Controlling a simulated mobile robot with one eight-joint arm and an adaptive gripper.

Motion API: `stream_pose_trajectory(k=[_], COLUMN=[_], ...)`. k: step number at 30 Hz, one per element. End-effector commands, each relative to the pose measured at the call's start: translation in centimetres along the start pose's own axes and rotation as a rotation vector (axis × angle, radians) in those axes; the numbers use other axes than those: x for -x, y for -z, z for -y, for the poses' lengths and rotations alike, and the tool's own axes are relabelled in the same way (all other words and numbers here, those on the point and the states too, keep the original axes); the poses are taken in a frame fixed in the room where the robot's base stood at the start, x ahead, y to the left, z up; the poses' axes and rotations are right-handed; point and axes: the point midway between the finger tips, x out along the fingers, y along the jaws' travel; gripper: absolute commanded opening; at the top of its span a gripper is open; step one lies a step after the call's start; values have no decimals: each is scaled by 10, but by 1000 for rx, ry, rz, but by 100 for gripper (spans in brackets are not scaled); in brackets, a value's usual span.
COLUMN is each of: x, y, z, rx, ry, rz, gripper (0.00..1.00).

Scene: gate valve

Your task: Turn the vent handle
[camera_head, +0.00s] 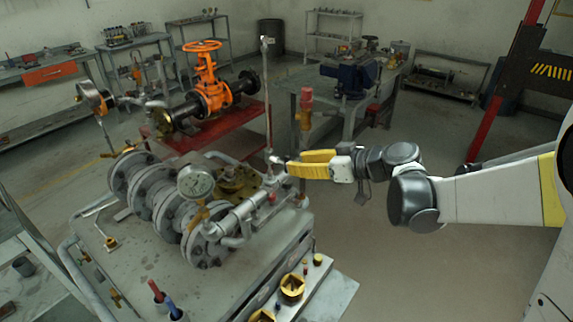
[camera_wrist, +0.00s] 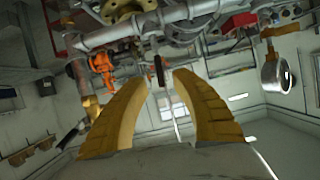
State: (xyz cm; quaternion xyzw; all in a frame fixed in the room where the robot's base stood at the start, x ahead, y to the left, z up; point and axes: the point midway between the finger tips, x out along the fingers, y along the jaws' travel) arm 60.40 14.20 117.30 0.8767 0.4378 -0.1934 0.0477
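My gripper (camera_head: 290,164) reaches in from the right in the head view, its yellow fingers beside the thin upright vent pipe (camera_head: 268,100) on the pipe rig. In the wrist view my gripper (camera_wrist: 160,76) is open, with a clear gap between the two curved fingers. A small dark bar, which looks like the vent handle (camera_wrist: 159,69), shows in that gap just beyond the fingertips. I cannot tell whether a finger touches it. In the head view the handle is too small to make out clearly near the fingertips.
An orange valve (camera_head: 208,80) stands on a red stand farther back. Open floor (camera_head: 370,240) lies below my arm.

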Motion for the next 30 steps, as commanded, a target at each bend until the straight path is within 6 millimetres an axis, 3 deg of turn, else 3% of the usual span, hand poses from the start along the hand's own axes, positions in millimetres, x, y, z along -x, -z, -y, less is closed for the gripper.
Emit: stream_pose_trajectory(k=[3,7,18,19,21,22,30], x=[-22,-37,-43,-43,-43,-43,-43], y=[-1,-1,0,0,0,0,0], z=[0,0,0,0,0,0,0], rx=[0,-1,-2,-2,-2,-2,-7], ry=[2,1,0,0,0,0,2], rz=[0,0,1,1,1,1,0], gripper=[32,32,32,28,6,0,0])
